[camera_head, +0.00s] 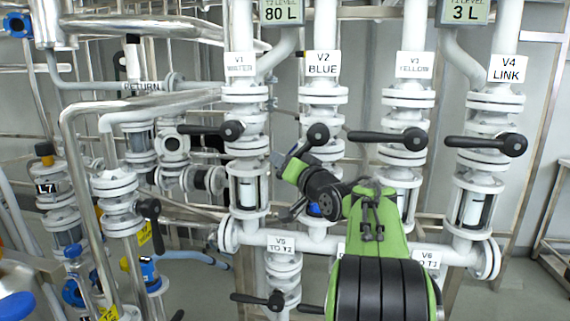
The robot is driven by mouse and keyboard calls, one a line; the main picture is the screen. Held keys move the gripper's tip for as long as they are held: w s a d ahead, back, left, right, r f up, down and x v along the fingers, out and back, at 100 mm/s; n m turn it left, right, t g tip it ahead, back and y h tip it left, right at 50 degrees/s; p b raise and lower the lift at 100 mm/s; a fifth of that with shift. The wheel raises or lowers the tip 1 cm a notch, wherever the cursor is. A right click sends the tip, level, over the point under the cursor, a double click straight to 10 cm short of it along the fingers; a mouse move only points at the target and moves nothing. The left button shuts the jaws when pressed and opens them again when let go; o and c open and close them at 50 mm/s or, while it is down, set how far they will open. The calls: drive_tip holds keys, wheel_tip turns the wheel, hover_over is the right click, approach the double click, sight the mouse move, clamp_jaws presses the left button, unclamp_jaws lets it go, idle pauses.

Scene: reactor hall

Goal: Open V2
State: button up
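Valve V2 stands on the white vertical pipe under the sign "V2 BLUE" (322,63). Its black lever handle (317,134) has a round hub, and the lever slants down and left from it, partly hidden by my gripper. My green and black arm reaches up from the lower right. My gripper (283,186) is just below and left of the V2 hub, with its fingers spread apart, one high near the lever and one lower. Whether a finger touches the lever cannot be told. The lower part of V2's pipe is hidden behind my arm.
Levers of V1 (215,131), V3 (392,138) and V4 (490,144) point left, roughly level, close on both sides. V5 (270,300) is below. Silver pipes (85,150) crowd the left. Displays read 80 L (281,12) and 3 L (464,11).

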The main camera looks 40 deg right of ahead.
drive_tip(key=shift+o, duration=0.3)
drive_tip(key=shift+s+r, duration=0.1)
drive_tip(key=s+a+b, duration=0.1)
drive_tip(key=s+a, duration=0.1)
drive_tip(key=s, duration=1.3)
drive_tip(key=shift+s+a+f, duration=0.2)
drive_tip(key=shift+a+f, duration=0.05)
drive_tip(key=shift+f, duration=0.1)
